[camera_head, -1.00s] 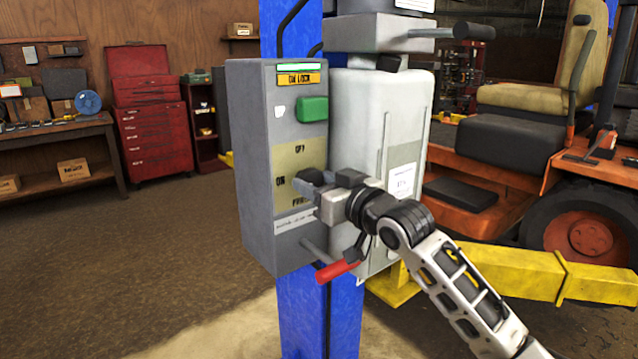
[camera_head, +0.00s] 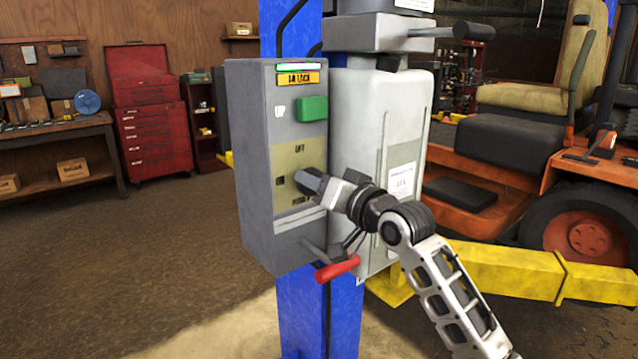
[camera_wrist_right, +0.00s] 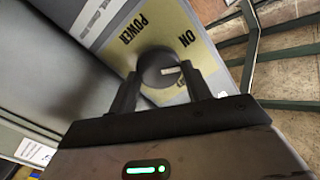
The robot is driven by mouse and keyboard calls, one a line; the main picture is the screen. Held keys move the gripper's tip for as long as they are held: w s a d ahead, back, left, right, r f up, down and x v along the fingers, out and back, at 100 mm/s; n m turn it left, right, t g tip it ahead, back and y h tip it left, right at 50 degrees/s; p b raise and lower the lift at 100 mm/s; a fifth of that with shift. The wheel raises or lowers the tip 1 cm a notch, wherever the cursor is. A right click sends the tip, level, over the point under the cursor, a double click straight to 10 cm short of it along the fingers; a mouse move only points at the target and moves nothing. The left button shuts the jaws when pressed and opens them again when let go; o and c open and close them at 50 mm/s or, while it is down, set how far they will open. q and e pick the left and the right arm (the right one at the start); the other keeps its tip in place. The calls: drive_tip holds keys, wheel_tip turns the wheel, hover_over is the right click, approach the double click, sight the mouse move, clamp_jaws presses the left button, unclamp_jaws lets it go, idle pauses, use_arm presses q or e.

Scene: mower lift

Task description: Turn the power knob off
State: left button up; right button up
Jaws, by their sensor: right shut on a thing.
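The power knob (camera_wrist_right: 157,70) is a dark round knob with a pale pointer mark. It sits on a beige plate (camera_head: 290,160) on the grey control box (camera_head: 250,170). The plate reads OFF at the top, ON at the left and POWER below. My right gripper (camera_wrist_right: 165,85) is shut on the knob, one finger on each side. In the wrist view the mark points right, between the ON label and the lower right of the plate. In the head view my right gripper (camera_head: 311,181) largely hides the knob. My left gripper is out of view.
A green button (camera_head: 312,109) sits above the plate. A red-handled lever (camera_head: 338,268) sticks out below my right wrist. A pale cabinet (camera_head: 365,130) stands close beside the box, on a blue post (camera_head: 320,320). An orange mower (camera_head: 500,150) stands at the right.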

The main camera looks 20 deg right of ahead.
drive_tip(key=m, duration=1.2)
drive_tip(key=shift+d+f, duration=0.15)
drive_tip(key=shift+f, duration=0.15)
drive_tip(key=shift+m, duration=0.3)
drive_tip(key=o, duration=1)
drive_tip(key=shift+c, duration=0.2)
drive_tip(key=b+v, duration=0.2)
drive_tip(key=v, duration=1.4)
